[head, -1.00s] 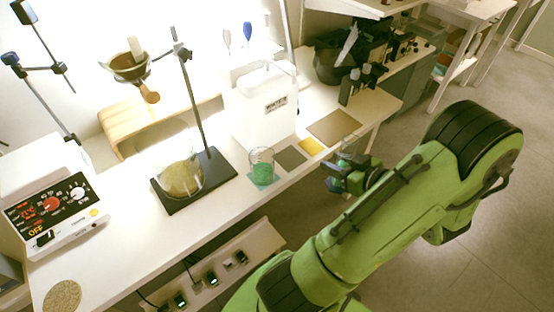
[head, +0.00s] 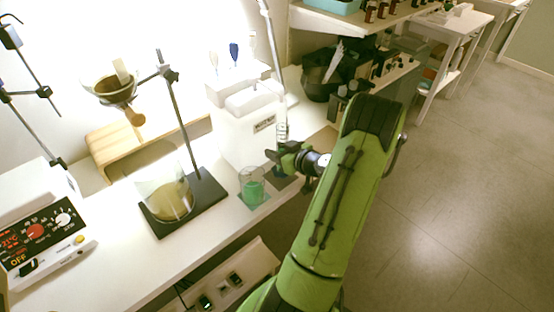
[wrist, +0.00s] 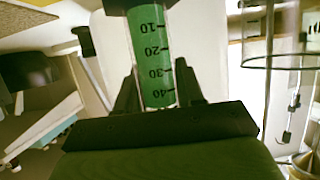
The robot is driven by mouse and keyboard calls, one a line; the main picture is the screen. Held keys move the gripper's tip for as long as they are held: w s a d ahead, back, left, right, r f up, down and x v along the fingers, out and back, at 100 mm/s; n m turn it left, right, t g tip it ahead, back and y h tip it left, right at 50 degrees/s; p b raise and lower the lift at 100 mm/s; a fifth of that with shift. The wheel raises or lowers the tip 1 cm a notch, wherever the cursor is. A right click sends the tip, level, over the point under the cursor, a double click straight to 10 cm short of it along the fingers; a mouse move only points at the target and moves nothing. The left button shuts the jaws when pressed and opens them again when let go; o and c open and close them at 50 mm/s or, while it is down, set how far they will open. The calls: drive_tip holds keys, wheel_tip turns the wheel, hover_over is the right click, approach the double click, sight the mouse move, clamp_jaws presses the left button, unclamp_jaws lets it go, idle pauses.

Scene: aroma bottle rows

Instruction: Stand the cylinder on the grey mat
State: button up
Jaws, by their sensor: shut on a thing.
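The cylinder (head: 282,131) is a narrow clear measuring cylinder. In the head view it stands up from my gripper (head: 281,156), roughly upright, with its lower part hidden. In the wrist view the cylinder (wrist: 157,62) shows green with black marks from 10 to 40, between the two dark fingers of my gripper (wrist: 158,95). My gripper is shut on it. The grey mat (head: 278,184) shows partly below my gripper, just right of the beaker; the rest is hidden by my arm. I cannot tell the height of the cylinder's base above it.
A beaker of green liquid (head: 252,185) stands on a teal mat (head: 257,204), close left of the grey mat. A white container (head: 246,130) stands behind. A stand base (head: 208,195) with a large beaker (head: 170,200) is left. The bench's front edge is close.

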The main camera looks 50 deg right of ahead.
drive_tip(key=shift+w+f+b, duration=0.15)
drive_tip(key=shift+f+b, duration=0.05)
drive_tip(key=shift+f, duration=0.55)
drive_tip(key=shift+w+f+b, duration=0.1)
drive_tip(key=shift+f+b, duration=0.1)
drive_tip(key=shift+f, duration=0.55)
drive_tip(key=shift+f, duration=0.2)
drive_tip(key=o, duration=1.1)
drive_tip(key=shift+r, duration=0.1)
